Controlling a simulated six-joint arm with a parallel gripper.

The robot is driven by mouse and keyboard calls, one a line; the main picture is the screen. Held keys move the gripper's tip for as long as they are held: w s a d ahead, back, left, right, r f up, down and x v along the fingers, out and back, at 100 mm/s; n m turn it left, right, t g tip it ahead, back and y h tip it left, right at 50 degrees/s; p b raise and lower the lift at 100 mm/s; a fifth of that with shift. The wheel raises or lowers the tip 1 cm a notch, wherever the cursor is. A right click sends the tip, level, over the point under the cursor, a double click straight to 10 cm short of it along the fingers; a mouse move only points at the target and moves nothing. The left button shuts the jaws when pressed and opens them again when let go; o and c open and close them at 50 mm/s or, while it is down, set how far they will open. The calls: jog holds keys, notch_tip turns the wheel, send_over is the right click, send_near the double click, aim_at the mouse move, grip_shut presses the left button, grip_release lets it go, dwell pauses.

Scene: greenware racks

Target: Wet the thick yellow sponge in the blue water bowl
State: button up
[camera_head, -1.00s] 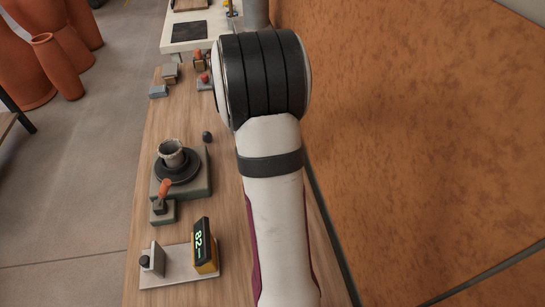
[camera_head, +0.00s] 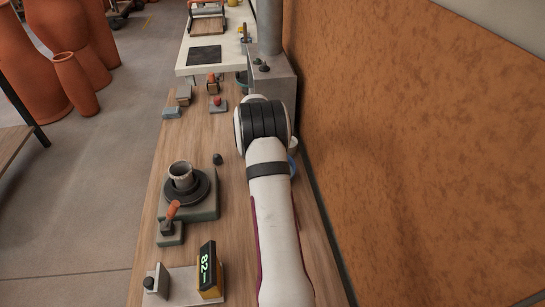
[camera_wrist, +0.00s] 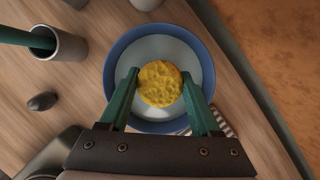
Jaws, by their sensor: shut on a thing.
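In the wrist view my gripper (camera_wrist: 160,76) has its two green fingers shut on the round, pitted yellow sponge (camera_wrist: 160,85). The sponge is over the blue bowl (camera_wrist: 113,70), inside its rim as seen from above. Pale water or a pale inner surface shows around it. I cannot tell whether the sponge touches the water. In the head view a small piece of the blue bowl (camera_head: 292,166) shows beside my arm; my gripper and the sponge are hidden behind the arm.
A pale yellow object (camera_wrist: 146,4) is at the top edge. The head view shows a wheel with a pot (camera_head: 181,178) and a wall on the right.

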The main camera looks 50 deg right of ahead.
dwell(0.3)
jog(key=shift+f, duration=1.2)
jog(key=shift+r, duration=0.1)
jog(key=shift+r, duration=3.9)
